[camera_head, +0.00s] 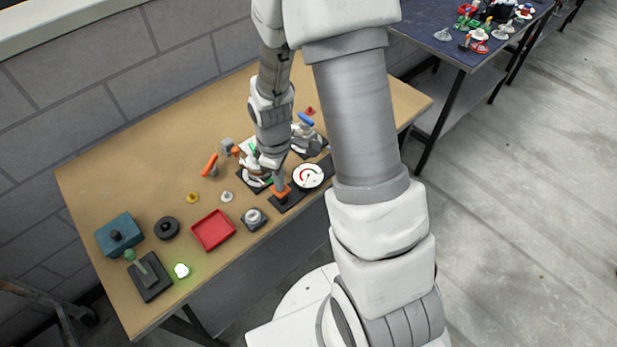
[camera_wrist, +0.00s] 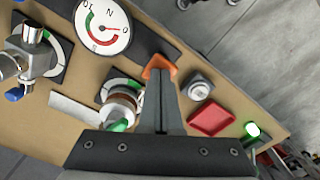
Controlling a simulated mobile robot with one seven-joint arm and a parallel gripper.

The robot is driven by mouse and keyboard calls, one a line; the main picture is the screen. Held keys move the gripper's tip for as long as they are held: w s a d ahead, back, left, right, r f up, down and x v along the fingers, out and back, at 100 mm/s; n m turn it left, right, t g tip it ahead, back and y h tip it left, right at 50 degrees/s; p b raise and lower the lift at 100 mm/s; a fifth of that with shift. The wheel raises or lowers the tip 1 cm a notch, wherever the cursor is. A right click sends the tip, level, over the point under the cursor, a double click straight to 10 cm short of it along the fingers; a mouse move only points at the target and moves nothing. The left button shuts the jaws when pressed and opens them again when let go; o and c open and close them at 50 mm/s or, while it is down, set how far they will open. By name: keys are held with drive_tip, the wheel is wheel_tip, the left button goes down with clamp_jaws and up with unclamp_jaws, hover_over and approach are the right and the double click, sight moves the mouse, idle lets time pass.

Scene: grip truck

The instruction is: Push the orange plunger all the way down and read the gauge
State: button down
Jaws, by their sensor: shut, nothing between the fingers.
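The orange plunger (camera_head: 281,191) is on a dark base near the front edge of the table, beside the round white gauge (camera_head: 308,176). In the wrist view the orange plunger (camera_wrist: 158,67) shows at the tips of my shut gripper (camera_wrist: 160,75), which covers much of it. My gripper (camera_head: 279,188) points down over the plunger and looks to be touching or very close to it. The gauge (camera_wrist: 103,27) shows clearly in the wrist view, with a red needle, and red and green arcs. How far down the plunger sits is hidden.
A red tray (camera_head: 213,230), a grey button box (camera_head: 254,219), a lit green lamp (camera_head: 181,270), a lever on a black base (camera_head: 149,277) and a teal box (camera_head: 119,234) are at left. Valve fittings (camera_head: 306,135) stand close behind the gauge. A second table (camera_head: 455,40) is at upper right.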

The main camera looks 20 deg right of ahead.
drive_tip(key=shift+f+b, duration=0.85)
drive_tip(key=shift+f, duration=0.3)
drive_tip(key=shift+r+p, duration=1.55)
drive_tip(key=shift+r, duration=0.5)
wheel_tip(320, 180, up, 5)
drive_tip(key=p, duration=0.4)
